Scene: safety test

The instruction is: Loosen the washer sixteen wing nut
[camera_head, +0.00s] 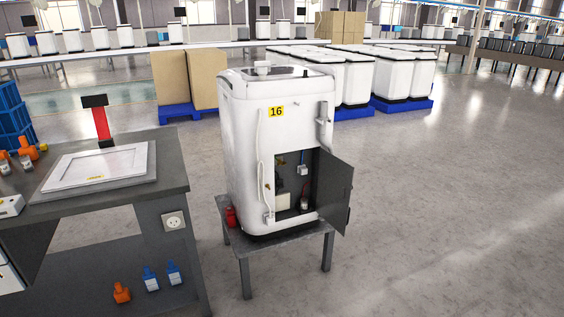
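A white washer (243,150) with a yellow label "16" (276,112) stands upright on a low grey stand (287,246). Its lower back panel door (335,190) is swung open to the right. Inside the dark opening are small parts: a whitish block (283,201), a light blue-white piece (303,170) and a small yellowish part (280,160). A small brass-coloured part (267,187) shows at the left edge of the opening. Which of these, if any, is the wing nut is too small to tell. My gripper is not in view.
A grey workbench (172,165) at left holds a white panel (98,168) and orange connectors (27,147). A red bottle (231,216) sits on the stand. Boxes (207,77) and white washers (405,73) stand behind. The floor at right is clear.

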